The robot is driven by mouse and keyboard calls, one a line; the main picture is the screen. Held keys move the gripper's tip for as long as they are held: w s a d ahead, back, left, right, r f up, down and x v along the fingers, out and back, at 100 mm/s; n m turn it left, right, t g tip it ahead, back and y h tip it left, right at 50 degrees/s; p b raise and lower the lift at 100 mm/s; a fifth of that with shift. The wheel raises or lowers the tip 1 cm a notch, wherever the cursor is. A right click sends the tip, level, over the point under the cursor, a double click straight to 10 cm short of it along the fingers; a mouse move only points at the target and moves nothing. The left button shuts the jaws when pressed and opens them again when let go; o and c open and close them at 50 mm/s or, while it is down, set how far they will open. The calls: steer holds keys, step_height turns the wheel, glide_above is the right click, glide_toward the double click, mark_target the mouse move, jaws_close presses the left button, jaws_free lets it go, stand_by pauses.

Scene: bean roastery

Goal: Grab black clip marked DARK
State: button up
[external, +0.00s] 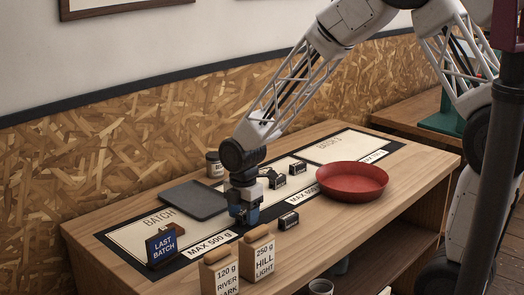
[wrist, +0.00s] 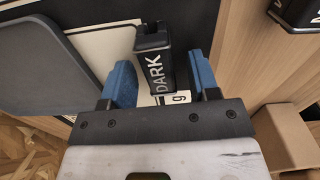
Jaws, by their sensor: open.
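The black clip marked DARK (wrist: 152,68) lies in the wrist view with its white lettering readable along its side. My gripper (wrist: 158,80) is open, with one blue finger on each side of the clip; a narrow gap shows at least on the right side. In the external view my gripper (external: 243,214) points down low over the table mat, and it hides the DARK clip there.
Other black clips stand to the right (external: 277,181), farther back (external: 297,167) and nearer the front (external: 289,220). A dark tray (external: 195,200), a jar (external: 214,165), a red pan (external: 352,181), a blue sign (external: 162,247) and two labelled bags (external: 259,260) surround my gripper.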

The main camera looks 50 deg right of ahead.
mark_target(244, 212)
stand_by(0.3)
steer(key=c, duration=1)
steer(key=shift+r, duration=0.1)
steer(key=shift+r, duration=0.7)
step_height(244, 212, up, 2)
steer(key=s, duration=0.5)
steer(key=s+d+r, duration=0.1)
steer(key=s, duration=1)
steer(key=shift+d+r, duration=0.15)
steer(key=shift+r, duration=0.05)
